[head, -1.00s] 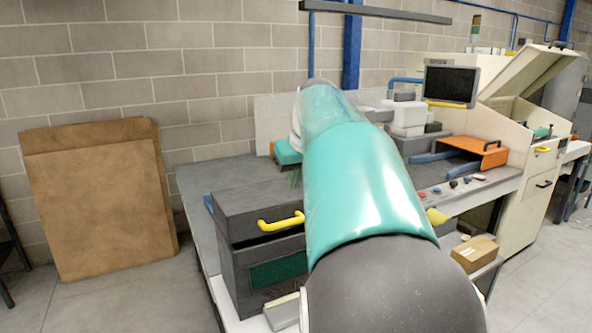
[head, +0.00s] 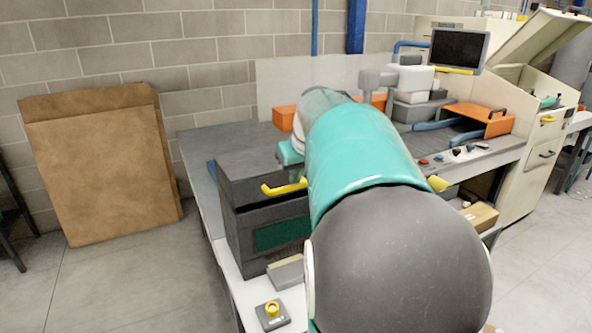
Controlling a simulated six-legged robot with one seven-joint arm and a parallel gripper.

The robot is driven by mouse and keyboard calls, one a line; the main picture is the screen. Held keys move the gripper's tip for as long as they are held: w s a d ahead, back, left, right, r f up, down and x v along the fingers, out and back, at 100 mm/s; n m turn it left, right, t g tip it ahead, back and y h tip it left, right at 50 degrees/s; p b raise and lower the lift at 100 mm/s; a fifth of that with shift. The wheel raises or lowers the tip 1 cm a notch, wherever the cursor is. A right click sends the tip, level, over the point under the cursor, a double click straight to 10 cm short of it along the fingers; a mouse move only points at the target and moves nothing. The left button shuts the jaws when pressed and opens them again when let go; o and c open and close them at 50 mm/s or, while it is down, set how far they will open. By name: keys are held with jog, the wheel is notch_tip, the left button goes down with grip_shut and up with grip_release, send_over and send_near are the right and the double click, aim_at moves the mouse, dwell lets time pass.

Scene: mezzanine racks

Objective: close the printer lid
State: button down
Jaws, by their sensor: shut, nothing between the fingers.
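A dark grey box-shaped machine (head: 236,222) stands on the near end of the bench. Its upper part, with a yellow handle (head: 284,188), sits over a dark gap at the front. At the right, a cream machine (head: 530,150) has a large panel (head: 535,42) raised and tilted back. I cannot tell for sure which of the two is the printer. My arm crosses the middle of the view and hides the right side of the dark machine. My gripper is hidden beyond my arm, and I cannot see its fingers.
An orange box (head: 482,118) and a monitor (head: 459,50) stand farther back on the bench. A small grey box with a yellow button (head: 272,312) lies at the near edge. Brown boards (head: 100,170) lean on the wall.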

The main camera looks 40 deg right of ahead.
jog(key=shift+s+a+f, duration=0.1)
jog(key=shift+s+f, duration=0.15)
jog(key=shift+f, duration=0.55)
jog(key=shift+s+a+f, duration=0.1)
jog(key=shift+s+f, duration=0.15)
jog(key=shift+f, duration=0.5)
jog(key=w+v, duration=0.1)
jog(key=v, duration=1.2)
jog(key=shift+d+r, duration=0.25)
jog(key=shift+r, duration=0.25)
